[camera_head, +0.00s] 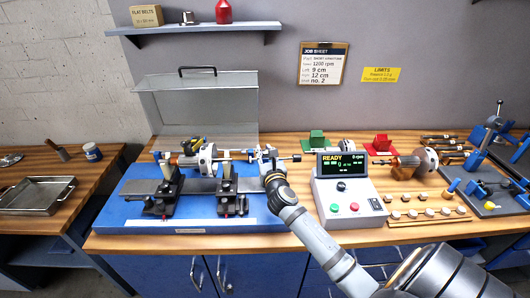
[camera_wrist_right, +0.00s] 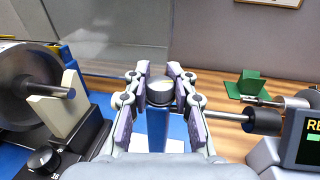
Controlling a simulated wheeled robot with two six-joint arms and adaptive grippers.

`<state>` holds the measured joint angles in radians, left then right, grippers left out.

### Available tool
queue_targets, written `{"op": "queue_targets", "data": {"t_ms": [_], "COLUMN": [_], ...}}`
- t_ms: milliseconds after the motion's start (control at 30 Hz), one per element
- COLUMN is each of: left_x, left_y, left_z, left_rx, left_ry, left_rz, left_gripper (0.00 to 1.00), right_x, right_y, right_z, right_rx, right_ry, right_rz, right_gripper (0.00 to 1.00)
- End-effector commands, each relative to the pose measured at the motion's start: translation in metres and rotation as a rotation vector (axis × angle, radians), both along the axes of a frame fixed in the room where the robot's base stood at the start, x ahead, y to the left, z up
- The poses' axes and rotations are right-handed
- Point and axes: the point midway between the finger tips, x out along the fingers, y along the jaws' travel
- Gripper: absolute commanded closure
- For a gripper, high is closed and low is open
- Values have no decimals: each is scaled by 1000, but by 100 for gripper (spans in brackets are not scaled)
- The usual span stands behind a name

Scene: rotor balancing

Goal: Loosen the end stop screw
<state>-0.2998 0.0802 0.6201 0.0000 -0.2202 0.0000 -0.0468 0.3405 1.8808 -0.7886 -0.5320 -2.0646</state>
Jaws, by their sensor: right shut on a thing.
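The end stop is a blue post (camera_wrist_right: 157,130) at the right end of the blue balancing stand (camera_head: 120,207). A round, dark-sided end stop screw (camera_wrist_right: 160,88) with a pale top sits at the head of the post. My right gripper (camera_head: 265,158) has its fingers shut on this screw, one on each side, in the wrist view. A horizontal rod with a black end (camera_wrist_right: 262,121) sticks out to the right of the post. In the head view my gripper mostly hides the screw. My left gripper is not in view.
The rotor (camera_head: 206,160) rests on two black supports left of my gripper. A clear cover (camera_head: 205,100) stands raised behind it. The readout box (camera_head: 345,195) showing READY is close on the right, beside my forearm. A green block (camera_head: 317,140) stands behind.

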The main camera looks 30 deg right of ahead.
Motion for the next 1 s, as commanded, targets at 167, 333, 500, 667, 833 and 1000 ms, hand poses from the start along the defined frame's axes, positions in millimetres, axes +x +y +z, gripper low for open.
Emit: {"op": "queue_targets", "data": {"t_ms": [167,333,500,667,833,1000], "left_x": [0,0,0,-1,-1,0], "left_y": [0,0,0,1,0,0], "left_z": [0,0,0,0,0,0], "left_rx": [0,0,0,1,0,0], "left_ry": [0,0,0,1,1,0], "left_rz": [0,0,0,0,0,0], "left_gripper": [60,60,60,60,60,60], "right_x": [0,0,0,-10,-47,-84], "right_y": [0,0,0,4,18,33], "right_z": [-3,-1,-1,-2,-2,-3], "right_rx": [2,1,1,0,2,2], "right_ry": [5,3,2,3,5,5], "right_rz": [-1,-1,0,1,1,1], "right_gripper": [66,52,52,52,52,52]}}
